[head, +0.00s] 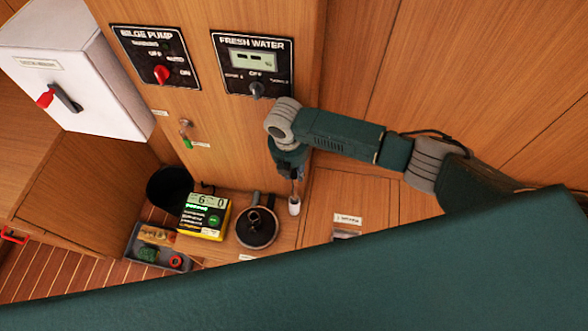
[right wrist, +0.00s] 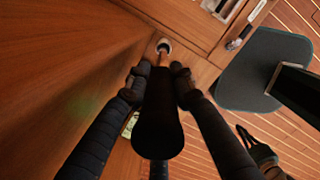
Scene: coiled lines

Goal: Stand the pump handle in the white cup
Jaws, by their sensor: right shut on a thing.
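The white cup (head: 294,207) stands on the wooden counter, right of the black pot. My right gripper (head: 291,172) is directly above it, pointing down, and is shut on the pump handle. In the right wrist view the pump handle (right wrist: 158,118) shows as a dark, thick grip between the two fingers, with a thin brownish rod beyond it. The rod leads to the mouth of the white cup (right wrist: 164,46). I cannot tell how far the rod's end is inside the cup. The fingers hide part of the handle in the head view.
A black pot (head: 257,229), a yellow-and-black box (head: 204,216), a dark round bin (head: 169,187) and a grey tray (head: 180,262) with small items stand to the left. A wooden wall with the fresh water panel (head: 252,64) rises close behind.

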